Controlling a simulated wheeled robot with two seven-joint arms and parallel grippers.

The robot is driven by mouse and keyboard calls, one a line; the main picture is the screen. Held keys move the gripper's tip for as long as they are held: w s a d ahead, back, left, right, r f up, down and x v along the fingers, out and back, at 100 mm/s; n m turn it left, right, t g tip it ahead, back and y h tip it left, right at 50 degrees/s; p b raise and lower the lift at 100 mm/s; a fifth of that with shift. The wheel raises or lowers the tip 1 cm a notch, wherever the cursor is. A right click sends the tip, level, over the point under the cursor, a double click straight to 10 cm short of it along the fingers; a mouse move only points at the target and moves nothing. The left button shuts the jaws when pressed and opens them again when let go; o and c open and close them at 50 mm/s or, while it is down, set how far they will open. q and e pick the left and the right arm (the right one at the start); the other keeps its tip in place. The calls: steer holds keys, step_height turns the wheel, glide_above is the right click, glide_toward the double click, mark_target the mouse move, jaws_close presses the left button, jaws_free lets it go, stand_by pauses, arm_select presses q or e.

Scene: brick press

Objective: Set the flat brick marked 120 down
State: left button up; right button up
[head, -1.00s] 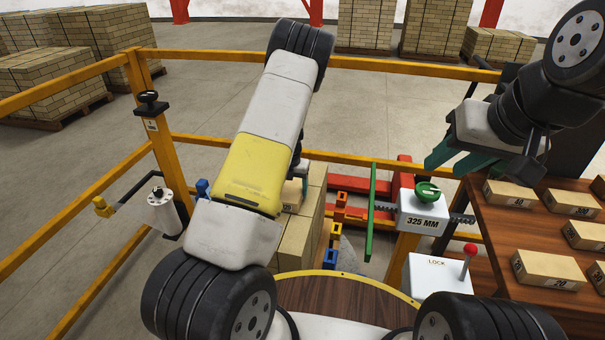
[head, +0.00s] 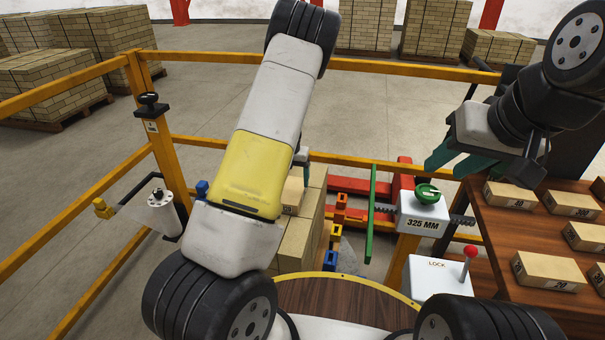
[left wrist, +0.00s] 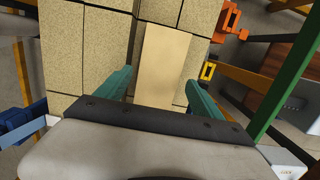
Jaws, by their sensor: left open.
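The flat brick (head: 292,194) lies on top of a stack of pale bricks (head: 300,240); its small dark marking is too small to read surely. In the left wrist view the flat brick (left wrist: 164,62) lies lengthwise on the stack top. My left gripper (left wrist: 159,84) is open, its teal fingers on either side of the brick with gaps between. In the head view my own forearm mostly hides this gripper. My right gripper (head: 455,162) hangs empty with its teal fingers apart, left of the brown table.
The brown table (head: 490,240) at the right holds several marked flat bricks (head: 547,270). A white LOCK box (head: 437,280) has a red-knobbed lever. Yellow rails surround the area.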

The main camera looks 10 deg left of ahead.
arm_select(q)
step_height(320, 180, up, 6)
step_height(320, 180, up, 10)
steer(key=r+m+h, duration=0.1)
steer(key=m+h, duration=0.1)
steer(key=m, duration=0.6)
glide_above(292, 192)
steer(key=s+d, duration=0.2)
steer(key=s, duration=0.4)
steer(key=s+d+r+m+t+h, duration=0.1)
steer(key=s+d+r+m+t, duration=0.15)
steer(key=s+r+m, duration=0.6)
steer(key=s+r+m+t, duration=0.1)
steer(key=s+r+m, duration=0.2)
steer(key=s+m, duration=0.5)
steer(key=s+d+r+m+t, duration=0.1)
steer(key=s+r+m, duration=0.3)
steer(key=s+m, duration=0.5)
steer(key=m, duration=0.2)
steer(key=shift+s+r+m+y, duration=0.2)
steer(key=shift+r+m+y, duration=0.1)
steer(key=shift+m+y, duration=0.1)
